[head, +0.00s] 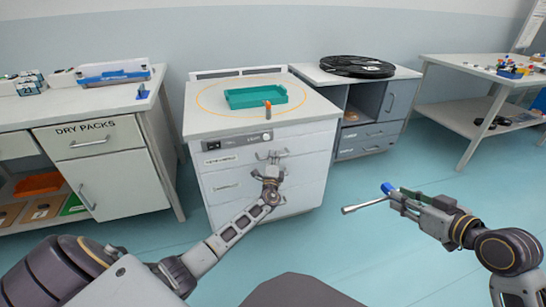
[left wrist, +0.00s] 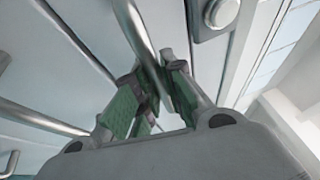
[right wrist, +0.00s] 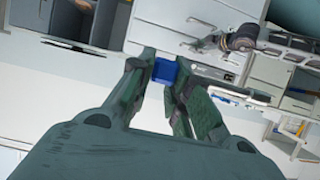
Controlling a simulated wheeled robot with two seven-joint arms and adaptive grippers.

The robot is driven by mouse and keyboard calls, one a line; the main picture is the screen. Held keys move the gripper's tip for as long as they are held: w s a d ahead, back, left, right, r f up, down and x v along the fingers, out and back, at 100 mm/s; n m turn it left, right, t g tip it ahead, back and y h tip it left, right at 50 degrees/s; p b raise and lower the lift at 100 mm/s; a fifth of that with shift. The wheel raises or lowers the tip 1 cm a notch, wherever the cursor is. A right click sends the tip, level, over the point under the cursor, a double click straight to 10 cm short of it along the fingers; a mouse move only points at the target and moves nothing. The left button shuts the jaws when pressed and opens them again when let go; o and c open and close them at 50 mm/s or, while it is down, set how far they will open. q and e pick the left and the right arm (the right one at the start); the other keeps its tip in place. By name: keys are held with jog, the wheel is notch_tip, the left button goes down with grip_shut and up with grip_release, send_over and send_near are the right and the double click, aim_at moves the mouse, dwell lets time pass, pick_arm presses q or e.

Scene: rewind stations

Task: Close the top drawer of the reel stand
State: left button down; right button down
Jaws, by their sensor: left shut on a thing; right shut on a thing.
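The white drawer cabinet (head: 310,170) stands in the middle of the head view, with labelled drawers and bar handles. My left gripper (head: 270,160) is at its upper front, shut on a metal drawer handle (left wrist: 148,32) that passes between its fingers in the left wrist view. I cannot tell how far that drawer stands out. A grey stand (head: 358,146) with a black reel (head: 357,66) on top is to its right; its drawer fronts look flush. My right gripper (head: 408,200) is shut on a blue-ended metal tool (head: 368,205), held over open floor; its blue end (right wrist: 164,71) shows in the right wrist view.
A bench marked DRY PACKS (head: 87,127) stands left. A white table (head: 470,73) with small parts stands right. The floor between is clear.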

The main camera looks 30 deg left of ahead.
pick_arm(q)
jog(key=shift+a+r, duration=0.1)
jog(key=shift+a, duration=0.1)
jog(key=c, duration=1.9)
grip_release()
jog(key=o, duration=0.4)
jog(key=shift+w, duration=0.2)
pick_arm(e)
jog(key=shift+w+f, duration=0.1)
jog(key=shift+w, duration=0.1)
pick_arm(q)
jog(key=shift+s+d, duration=0.1)
jog(key=shift+s, duration=0.05)
jog(key=shift+v, duration=5.95)
jog(key=shift+d, duration=0.1)
